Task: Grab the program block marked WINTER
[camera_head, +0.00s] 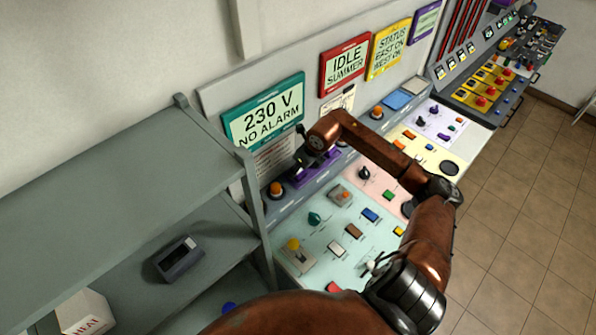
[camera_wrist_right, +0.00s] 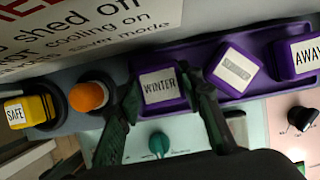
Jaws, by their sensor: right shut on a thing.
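The purple block marked WINTER (camera_wrist_right: 162,88) sits at the purple tray (camera_wrist_right: 206,48) in the right wrist view, its white label facing the camera. My right gripper (camera_wrist_right: 161,90) has one finger on each side of it and is shut on it. I cannot tell whether the block is lifted off the tray. In the head view my right gripper (camera_head: 306,158) is small and dark at the back ledge of the console, and the block is not clear there. My left gripper is not in view.
A purple block with a faint label (camera_wrist_right: 234,68) stands close right of my fingers, then a block marked AWAY (camera_wrist_right: 302,54). An orange button (camera_wrist_right: 88,96) and a yellow SAFE block (camera_wrist_right: 28,111) are left. A grey shelf (camera_head: 120,180) stands left of the console.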

